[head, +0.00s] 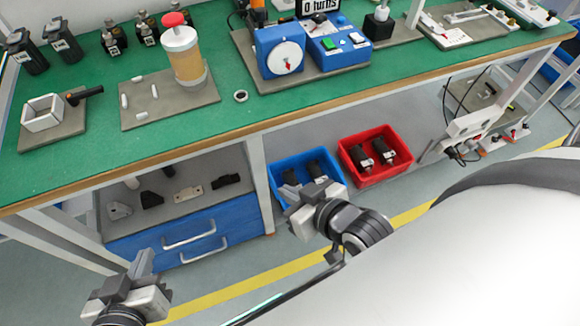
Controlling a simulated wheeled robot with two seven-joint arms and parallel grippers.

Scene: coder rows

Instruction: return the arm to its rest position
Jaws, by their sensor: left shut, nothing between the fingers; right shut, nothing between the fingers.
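My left gripper (140,276) is at the bottom left, in front of the bench and above the floor. Its fingers are shut and hold nothing. My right gripper (298,203) is at the lower middle, in front of the blue bin, and overlaps the bin's front edge in the picture. It is shut and empty. I cannot tell whether it touches the bin. Part of my own white body fills the lower right and hides the floor there.
The green workbench (120,165) runs across the view with several fixtures on it. A blue bin (275,180) and a red bin (375,179) with dark parts stand below. A blue drawer unit (150,247) is under the bench. Floor with a yellow line (240,278) lies in front.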

